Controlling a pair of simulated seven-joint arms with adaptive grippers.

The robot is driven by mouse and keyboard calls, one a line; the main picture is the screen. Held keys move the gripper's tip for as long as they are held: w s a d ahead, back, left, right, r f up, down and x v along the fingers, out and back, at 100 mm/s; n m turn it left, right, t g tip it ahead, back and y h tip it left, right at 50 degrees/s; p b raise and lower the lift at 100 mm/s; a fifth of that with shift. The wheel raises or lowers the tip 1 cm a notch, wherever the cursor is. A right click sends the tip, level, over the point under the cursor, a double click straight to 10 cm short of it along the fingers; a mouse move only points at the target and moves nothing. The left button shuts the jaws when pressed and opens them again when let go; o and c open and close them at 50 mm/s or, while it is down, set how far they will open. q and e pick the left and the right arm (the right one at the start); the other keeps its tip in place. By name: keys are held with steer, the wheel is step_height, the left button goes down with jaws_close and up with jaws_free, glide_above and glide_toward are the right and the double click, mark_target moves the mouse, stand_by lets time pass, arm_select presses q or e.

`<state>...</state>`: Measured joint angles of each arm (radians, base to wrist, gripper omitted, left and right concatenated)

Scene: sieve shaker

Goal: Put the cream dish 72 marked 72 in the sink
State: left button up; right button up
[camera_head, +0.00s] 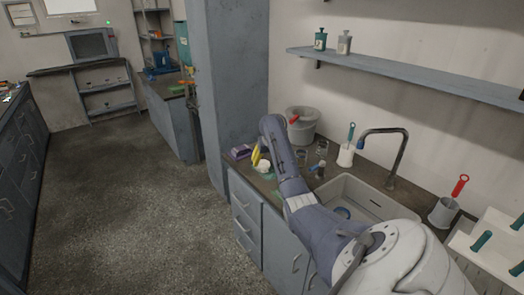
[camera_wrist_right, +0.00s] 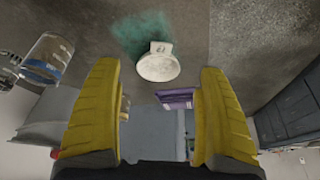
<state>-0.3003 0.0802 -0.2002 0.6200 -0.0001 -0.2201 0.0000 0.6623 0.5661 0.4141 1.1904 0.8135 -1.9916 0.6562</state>
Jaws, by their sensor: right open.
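The cream dish (camera_head: 264,167) sits at the left end of the counter, beside my right gripper (camera_head: 258,157). In the right wrist view the dish (camera_wrist_right: 158,67) shows as a small round pale dish with a small tag whose marking is too small to read. It lies ahead of and between the two yellow fingers of the right gripper (camera_wrist_right: 158,71), which are apart with nothing held. The sink (camera_head: 335,195) is a pale basin set in the counter to the right, partly hidden by my right arm. A blue item lies inside it. My left gripper is out of view.
A purple box (camera_head: 240,152) stands close by the dish; it also shows in the wrist view (camera_wrist_right: 176,98). A grey bucket (camera_head: 303,122), glass beakers (camera_head: 301,157) and a brush holder (camera_head: 346,155) stand behind. A tall faucet (camera_head: 397,160) rises behind the sink. Teal powder marks the counter.

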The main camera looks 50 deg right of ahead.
mark_target(264, 170)
steer(key=shift+x, duration=4.65)
steer(key=shift+a, duration=0.1)
jaws_close()
